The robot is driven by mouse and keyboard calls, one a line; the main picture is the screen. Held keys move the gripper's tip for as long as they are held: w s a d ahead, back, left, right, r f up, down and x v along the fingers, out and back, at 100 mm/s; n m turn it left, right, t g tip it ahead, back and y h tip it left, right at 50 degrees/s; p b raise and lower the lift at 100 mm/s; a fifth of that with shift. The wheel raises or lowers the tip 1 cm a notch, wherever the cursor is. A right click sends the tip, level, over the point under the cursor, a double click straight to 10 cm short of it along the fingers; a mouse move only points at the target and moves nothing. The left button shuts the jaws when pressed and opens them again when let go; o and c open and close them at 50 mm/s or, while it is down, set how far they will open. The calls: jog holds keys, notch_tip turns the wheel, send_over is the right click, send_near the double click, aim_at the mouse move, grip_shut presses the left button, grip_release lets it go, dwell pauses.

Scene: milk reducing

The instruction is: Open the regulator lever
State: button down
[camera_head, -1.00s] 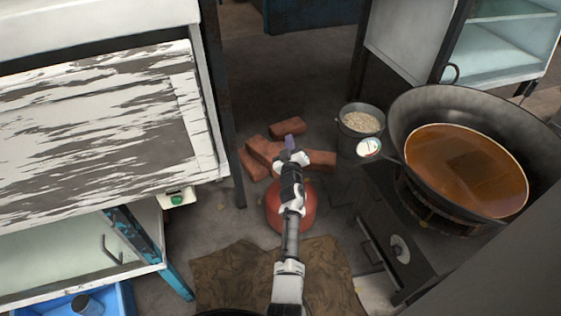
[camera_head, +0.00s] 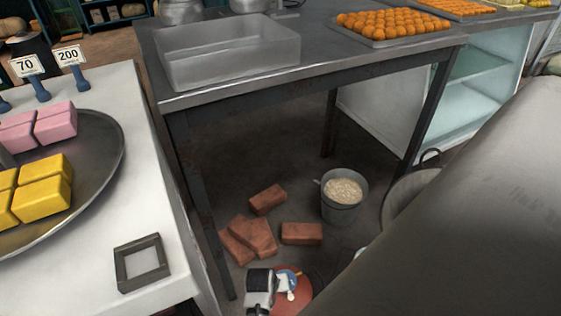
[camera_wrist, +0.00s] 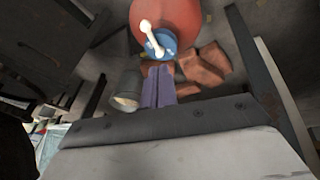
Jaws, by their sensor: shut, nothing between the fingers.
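A red gas cylinder (camera_head: 305,291) stands on the floor at the bottom of the head view, partly hidden by my arm. It also shows at the top of the wrist view (camera_wrist: 170,14). A blue regulator (camera_wrist: 161,46) sits on its top, with a white lever (camera_wrist: 151,36) across it. My gripper's purple fingers (camera_wrist: 158,84) are together and empty. In the wrist view their tips lie close to the regulator; whether they touch it I cannot tell. In the head view my arm's end is beside the cylinder top, its fingers not clear.
Several red bricks (camera_head: 252,236) lie on the floor behind the cylinder, beside a metal bucket (camera_head: 342,208) of pale grain. A metal table (camera_head: 300,68) stands over them. A white counter (camera_head: 110,250) is at left. A large grey surface (camera_head: 460,210) blocks the right.

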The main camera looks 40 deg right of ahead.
jog(key=s+x, duration=0.1)
jog(key=x, duration=1.2)
jog(key=shift+s+d+f, duration=0.2)
jog(key=shift+s+d, duration=0.2)
jog(key=shift+d, duration=0.05)
jog(key=shift+s+d+n+t+p, duration=0.3)
jog(key=shift+s+d+n+p, duration=0.15)
jog(key=shift+d+n, duration=0.3)
jog(key=shift+s, duration=0.1)
jog(key=shift+a, duration=0.1)
